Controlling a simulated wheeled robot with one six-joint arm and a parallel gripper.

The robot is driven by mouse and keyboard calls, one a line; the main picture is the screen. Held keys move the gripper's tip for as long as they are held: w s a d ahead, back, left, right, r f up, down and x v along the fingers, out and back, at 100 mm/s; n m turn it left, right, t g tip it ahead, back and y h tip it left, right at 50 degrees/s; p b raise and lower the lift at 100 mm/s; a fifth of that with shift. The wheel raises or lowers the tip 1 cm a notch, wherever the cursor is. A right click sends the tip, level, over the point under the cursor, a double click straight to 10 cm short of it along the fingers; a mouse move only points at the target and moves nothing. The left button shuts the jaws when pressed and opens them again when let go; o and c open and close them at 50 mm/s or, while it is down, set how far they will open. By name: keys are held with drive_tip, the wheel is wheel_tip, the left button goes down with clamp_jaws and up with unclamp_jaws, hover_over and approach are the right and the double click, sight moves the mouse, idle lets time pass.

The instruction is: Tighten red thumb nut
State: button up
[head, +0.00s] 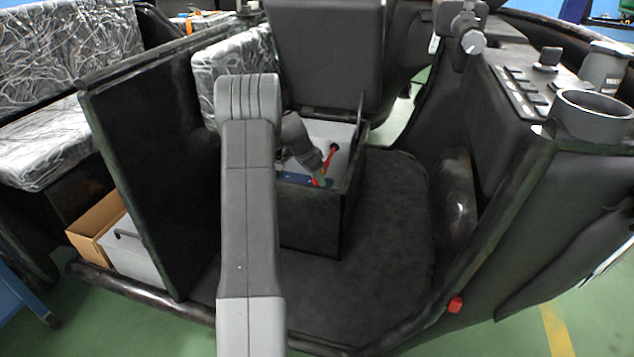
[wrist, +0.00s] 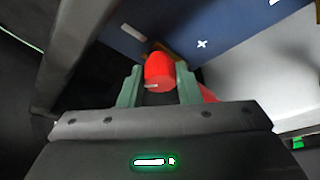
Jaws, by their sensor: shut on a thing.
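The red thumb nut (wrist: 159,72) is between the two green fingers of my gripper (wrist: 160,85) in the wrist view. The fingers are shut on its sides. Beyond it is a dark blue surface with a white plus mark (wrist: 202,44). In the head view my gripper (head: 322,180) reaches down into the open black box (head: 312,222) under the raised seat. The nut cannot be made out clearly there. A red piece (head: 328,158) shows beside the gripper, running up toward a dark round part.
The box's walls stand close around my gripper. The raised seat (head: 325,50) is behind it. A black panel (head: 150,160) stands at left, and a control console (head: 525,85) is at right. The dark floor (head: 385,220) right of the box is clear.

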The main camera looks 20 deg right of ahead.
drive_tip(key=m+g, duration=0.1)
drive_tip(key=m, duration=0.3)
drive_tip(key=shift+w+r+m+g+p, duration=0.1)
drive_tip(key=shift+w+m+g+p, duration=0.1)
drive_tip(key=shift+m+g+p, duration=0.15)
drive_tip(key=shift+m+g+y+p, duration=0.25)
drive_tip(key=shift+m+g+p, duration=0.25)
drive_tip(key=shift+m, duration=0.75)
drive_tip(key=shift+m+g+y+p, duration=0.3)
drive_tip(key=shift+m+p, duration=0.2)
drive_tip(key=shift+m, duration=0.7)
drive_tip(key=shift+w, duration=0.1)
drive_tip(key=o, duration=1)
drive_tip(key=p+v, duration=0.3)
drive_tip(key=v, duration=1)
drive_tip(key=shift+w+a+r, duration=0.1)
drive_tip(key=shift+w+r, duration=0.1)
drive_tip(key=shift+r, duration=0.05)
